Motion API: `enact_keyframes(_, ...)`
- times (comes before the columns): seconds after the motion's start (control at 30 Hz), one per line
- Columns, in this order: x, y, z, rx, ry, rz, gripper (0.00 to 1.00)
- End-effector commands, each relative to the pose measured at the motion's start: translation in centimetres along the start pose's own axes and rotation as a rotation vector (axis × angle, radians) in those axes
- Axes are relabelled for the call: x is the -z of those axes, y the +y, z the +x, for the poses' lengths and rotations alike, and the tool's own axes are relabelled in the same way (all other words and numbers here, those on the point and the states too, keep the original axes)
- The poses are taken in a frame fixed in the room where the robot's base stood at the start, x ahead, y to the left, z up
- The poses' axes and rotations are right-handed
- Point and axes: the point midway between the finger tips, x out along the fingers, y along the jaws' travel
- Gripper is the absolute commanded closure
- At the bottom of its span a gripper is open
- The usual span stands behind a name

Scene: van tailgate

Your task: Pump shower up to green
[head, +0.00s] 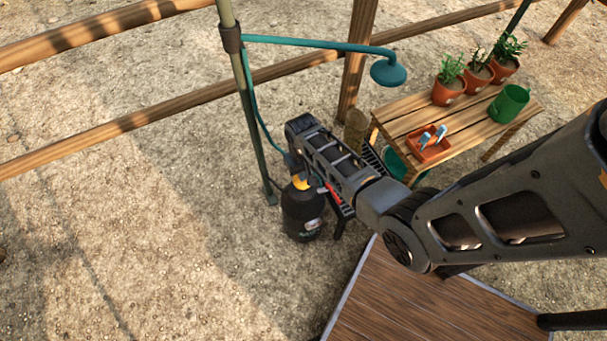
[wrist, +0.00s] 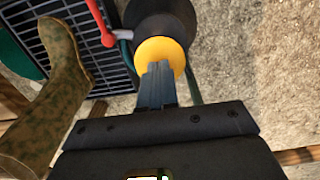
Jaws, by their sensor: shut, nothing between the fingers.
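The pump shower is a black tank (head: 302,215) standing on the ground beside the pole, with a yellow top (head: 300,184). In the wrist view the dark tank (wrist: 172,18) shows past the yellow top (wrist: 161,55). My gripper (wrist: 157,68) is shut and empty, its fingertips in front of the yellow top; I cannot tell whether they touch it. In the head view my arm hides the fingers. A small pale patch (head: 311,225) is on the tank's side, too small to read as a gauge. A teal hose rises to the shower head (head: 388,72).
A black grate (wrist: 75,45) lies beside the tank, with a red-handled part (wrist: 100,22) over its edge. A patterned boot (wrist: 45,105) stands close by. A slatted bench (head: 408,118) holds pots and a green can (head: 509,103). Ground left of the tank is clear.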

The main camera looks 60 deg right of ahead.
Motion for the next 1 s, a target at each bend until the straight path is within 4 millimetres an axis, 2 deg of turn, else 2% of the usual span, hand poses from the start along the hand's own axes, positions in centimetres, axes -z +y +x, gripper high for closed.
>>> enact_keyframes(0.17, -0.1, 0.0, 1.4, 0.000, -0.001, 0.000, 1.00)
enact_keyframes(0.37, -0.1, 0.0, 0.9, 0.000, -0.001, 0.000, 1.00)
enact_keyframes(1.0, -0.1, 0.0, -4.2, 0.000, -0.002, 0.000, 1.00)
